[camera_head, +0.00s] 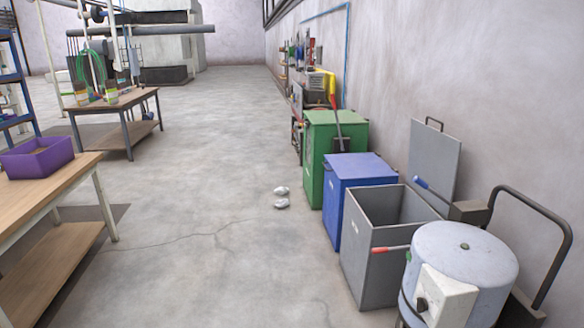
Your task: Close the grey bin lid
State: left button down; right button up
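The grey bin (378,262) stands at the right, near the wall, with its top open. Its grey lid (432,158) is raised upright at the back of the bin, close to the wall, with a dark handle (434,122) on its upper edge. The bin's interior shows grey walls; its floor is hidden. Neither of my grippers is in view.
A blue bin (359,170) and a green bin (337,132), both shut, stand beyond it. A round grey drum (462,256) stands close in front, right. A wooden table (38,183) with a purple box (38,157) is left. Floor between is mostly clear, with two small silvery lumps (281,197).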

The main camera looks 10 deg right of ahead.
aim_at(433, 158)
jog(key=i+z, duration=0.1)
jog(key=i, duration=0.35)
jog(key=i+j+z, duration=0.15)
jog(key=i, duration=0.3)
jog(key=i+j+z, duration=0.1)
jog(key=i, duration=0.3)
jog(key=i+j+z, duration=0.15)
jog(key=i, duration=0.3)
jog(key=i+j+z, duration=0.15)
jog(key=i+z, duration=0.15)
jog(key=z, duration=0.2)
jog(key=i+j+z, duration=0.25)
jog(key=z, duration=0.2)
jog(key=i+j+z, duration=0.3)
jog(key=z, duration=0.2)
jog(key=i+j+z, duration=0.15)
jog(key=j+z, duration=0.35)
